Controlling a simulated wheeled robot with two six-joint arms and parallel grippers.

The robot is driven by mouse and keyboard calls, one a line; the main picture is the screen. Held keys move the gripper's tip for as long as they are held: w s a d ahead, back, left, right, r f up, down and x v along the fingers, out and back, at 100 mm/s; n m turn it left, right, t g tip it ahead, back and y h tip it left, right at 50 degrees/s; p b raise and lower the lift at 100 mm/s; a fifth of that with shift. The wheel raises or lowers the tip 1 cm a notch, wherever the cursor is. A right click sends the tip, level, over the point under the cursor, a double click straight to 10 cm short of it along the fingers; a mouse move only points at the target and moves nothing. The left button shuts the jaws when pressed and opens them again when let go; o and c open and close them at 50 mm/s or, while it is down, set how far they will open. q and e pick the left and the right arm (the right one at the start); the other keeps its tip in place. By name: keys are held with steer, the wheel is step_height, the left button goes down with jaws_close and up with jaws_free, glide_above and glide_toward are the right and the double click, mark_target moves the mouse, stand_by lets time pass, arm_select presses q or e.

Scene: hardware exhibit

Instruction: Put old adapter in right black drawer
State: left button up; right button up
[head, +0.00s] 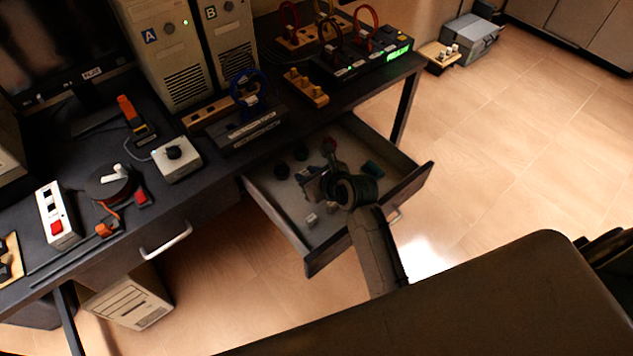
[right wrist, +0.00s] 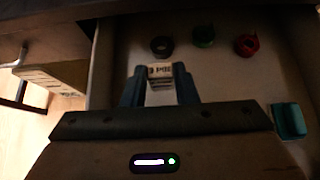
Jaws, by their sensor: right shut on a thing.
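The right black drawer (head: 408,196) is pulled open under the desk. My right gripper (head: 314,184) is inside or just over it, pointing down. In the right wrist view the gripper (right wrist: 160,82) is shut on a small pale block with dark lettering (right wrist: 160,71), which looks like the old adapter. The drawer floor (right wrist: 222,75) shows behind the block. I cannot tell whether the block touches the floor. In the head view the gripper and arm mostly hide the held block. My left gripper is not in view.
The drawer also holds a black roll (right wrist: 162,47), a green roll (right wrist: 204,37), a red roll (right wrist: 246,45) and a teal object (right wrist: 290,121). The desktop (head: 210,152) is crowded with devices. A shut drawer with a handle (head: 166,242) is at left. Open floor (head: 500,160) lies right.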

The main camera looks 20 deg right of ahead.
step_height(320, 180, down, 4)
steer(key=shift+s+d+f, duration=0.1)
steer(key=shift+f, duration=0.6)
step_height(320, 180, down, 3)
steer(key=shift+r, duration=0.1)
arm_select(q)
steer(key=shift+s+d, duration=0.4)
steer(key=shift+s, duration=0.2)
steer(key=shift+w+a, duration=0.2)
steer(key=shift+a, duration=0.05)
arm_select(e)
steer(key=o, duration=1)
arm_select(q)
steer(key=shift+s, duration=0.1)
arm_select(e)
steer(key=v, duration=1.2)
steer(key=shift+r, duration=0.1)
